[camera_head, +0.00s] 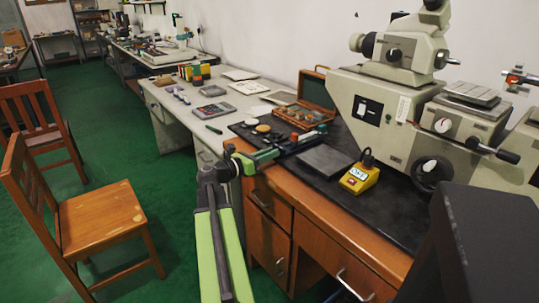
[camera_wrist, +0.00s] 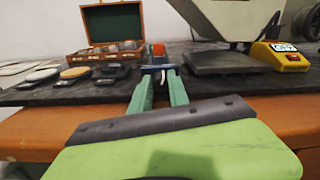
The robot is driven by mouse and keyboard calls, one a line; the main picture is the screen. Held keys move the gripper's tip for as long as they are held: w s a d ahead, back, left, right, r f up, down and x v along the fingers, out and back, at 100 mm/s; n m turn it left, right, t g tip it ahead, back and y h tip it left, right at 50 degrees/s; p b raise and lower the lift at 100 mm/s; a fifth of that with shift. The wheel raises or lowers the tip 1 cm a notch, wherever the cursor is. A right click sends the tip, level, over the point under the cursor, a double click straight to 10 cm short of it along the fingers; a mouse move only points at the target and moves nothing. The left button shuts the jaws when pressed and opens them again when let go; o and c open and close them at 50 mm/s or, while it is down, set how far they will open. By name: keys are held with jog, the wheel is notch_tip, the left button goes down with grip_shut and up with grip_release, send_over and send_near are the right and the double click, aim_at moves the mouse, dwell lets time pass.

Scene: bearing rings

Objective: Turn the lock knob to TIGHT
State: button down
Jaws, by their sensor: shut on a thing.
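My gripper (camera_head: 284,149) reaches over the near edge of the black bench top. Its green fingers are shut on the lock knob, a small pale and dark piece (camera_wrist: 156,69) at the fingertips in the wrist view. The fingers hide most of it, so its pointer and any TIGHT marking cannot be read. An orange-red block (camera_wrist: 158,49) shows right behind the fingertips.
An open wooden case (camera_head: 316,91) stands behind the fingertips. A dark flat plate (camera_head: 325,159) and a yellow device (camera_head: 359,179) lie to the right, before a large beige machine (camera_head: 385,110). Round discs (camera_wrist: 41,74) lie to the left. A wooden chair (camera_head: 100,215) stands at left.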

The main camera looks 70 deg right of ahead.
jog(key=m, duration=0.4)
jog(key=shift+m, duration=0.3)
jog(key=c, duration=1.3)
grip_release()
jog(key=shift+o, duration=0.2)
jog(key=v, duration=1.7)
jog(key=shift+a, duration=0.25)
jog(key=shift+w+r, duration=0.1)
